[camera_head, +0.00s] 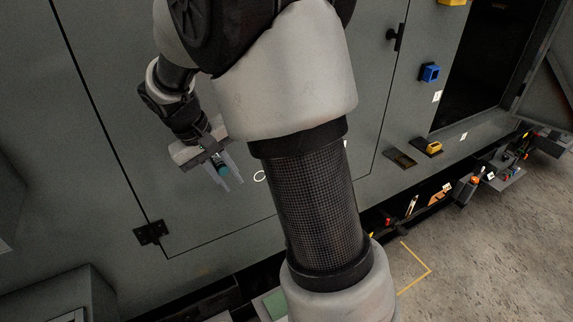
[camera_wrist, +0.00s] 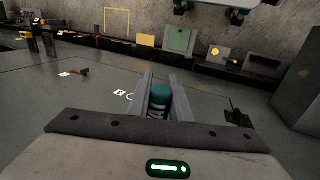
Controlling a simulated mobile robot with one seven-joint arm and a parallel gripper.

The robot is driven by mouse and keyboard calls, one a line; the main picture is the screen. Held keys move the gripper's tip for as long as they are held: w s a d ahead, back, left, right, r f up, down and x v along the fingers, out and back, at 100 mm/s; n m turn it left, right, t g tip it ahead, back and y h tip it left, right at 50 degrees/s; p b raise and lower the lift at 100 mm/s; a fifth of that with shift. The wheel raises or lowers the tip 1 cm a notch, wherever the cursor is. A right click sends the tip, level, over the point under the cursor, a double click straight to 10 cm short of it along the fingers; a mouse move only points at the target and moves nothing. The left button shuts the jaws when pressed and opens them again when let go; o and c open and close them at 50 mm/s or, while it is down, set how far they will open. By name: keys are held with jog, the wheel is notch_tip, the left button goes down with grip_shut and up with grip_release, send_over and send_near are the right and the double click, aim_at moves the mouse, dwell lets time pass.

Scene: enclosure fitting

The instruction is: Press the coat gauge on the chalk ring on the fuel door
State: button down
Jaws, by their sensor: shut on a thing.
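My gripper (camera_head: 229,178) is shut on the coat gauge (camera_head: 221,169), a small dark cylinder with a teal end. In the wrist view the gauge (camera_wrist: 160,98) sits between the two grey fingers (camera_wrist: 163,92). The fuel door (camera_head: 220,225) is a large grey panel with dark seams, a black hinge at lower left and a black latch at upper right. The white chalk ring (camera_head: 259,176) is on the door, just right of my fingertips in the head view. In the wrist view the ring (camera_wrist: 130,97) is left of the fingers, partly hidden. Contact between gauge and door cannot be told.
The black hinge (camera_head: 151,233) and black latch (camera_head: 396,38) stick out from the door. A ledge with several small items (camera_head: 440,195) runs below the wall. A blue holder (camera_head: 429,72) and a yellow one (camera_head: 433,147) are at right. My arm hides much of the door.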

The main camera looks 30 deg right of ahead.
jog(key=w+d+r+t+h, duration=0.15)
jog(key=d+r+h, duration=0.45)
jog(key=d+r, duration=0.9)
jog(key=s+d+r+g+h, duration=0.1)
jog(key=d+r+h, duration=0.2)
jog(key=d+r, duration=0.45)
jog(key=s+d+r+g+h, duration=0.1)
jog(key=s+d+r+h, duration=0.3)
jog(key=r, duration=0.6)
jog(key=w+d+y+p, duration=0.1)
jog(key=w+p, duration=0.3)
jog(key=w, duration=0.6)
jog(key=shift+d+p, duration=0.15)
jog(key=shift+p, duration=0.2)
jog(key=shift+f+t, duration=0.1)
jog(key=shift+t, duration=0.15)
jog(key=shift+w, duration=0.1)
